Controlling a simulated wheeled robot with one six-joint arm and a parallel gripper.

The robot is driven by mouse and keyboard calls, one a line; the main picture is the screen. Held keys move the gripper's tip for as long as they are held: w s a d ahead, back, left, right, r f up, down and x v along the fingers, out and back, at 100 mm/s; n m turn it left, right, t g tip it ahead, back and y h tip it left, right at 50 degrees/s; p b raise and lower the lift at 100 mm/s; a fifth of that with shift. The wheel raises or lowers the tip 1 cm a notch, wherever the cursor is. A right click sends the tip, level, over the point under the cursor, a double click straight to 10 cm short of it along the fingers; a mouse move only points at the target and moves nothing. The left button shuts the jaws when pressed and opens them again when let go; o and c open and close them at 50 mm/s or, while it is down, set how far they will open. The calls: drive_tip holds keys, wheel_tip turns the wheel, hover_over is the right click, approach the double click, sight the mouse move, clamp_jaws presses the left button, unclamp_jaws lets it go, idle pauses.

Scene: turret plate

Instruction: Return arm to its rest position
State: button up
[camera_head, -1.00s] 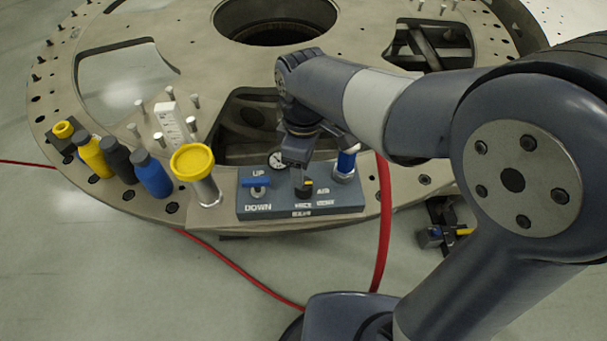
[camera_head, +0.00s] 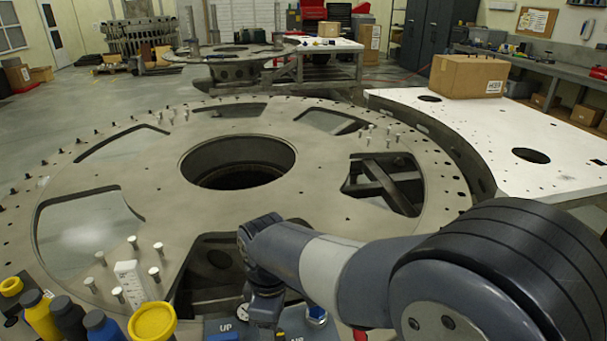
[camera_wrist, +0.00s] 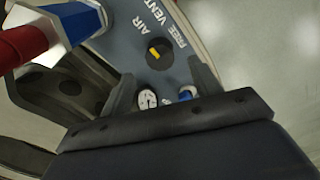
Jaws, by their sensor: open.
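My arm reaches in from the right over the near edge of the round turret plate (camera_head: 330,225). In the head view its gripper end hangs low by the control box (camera_head: 222,328), and the fingertips fall below the picture. In the wrist view my gripper (camera_wrist: 164,82) is open, with its two fingers apart and nothing held. A black knob with a yellow mark (camera_wrist: 158,57) stands beyond and between the fingertips on the blue-grey panel lettered AIR, VENT and FREE. I cannot tell the gap between fingers and knob.
A yellow-capped container (camera_head: 153,322) and several bottles (camera_head: 40,318) stand left of the arm. Upright pins (camera_head: 157,249) surround a white block (camera_head: 132,284). A blue fitting with a red hose (camera_wrist: 62,22) sits close to the gripper. A white table (camera_head: 480,120) holds a carton (camera_head: 468,76).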

wheel_tip(320, 180, down, 6)
drive_tip(key=shift+f, duration=0.2)
drive_tip(key=shift+r, duration=0.1)
idle(0.4)
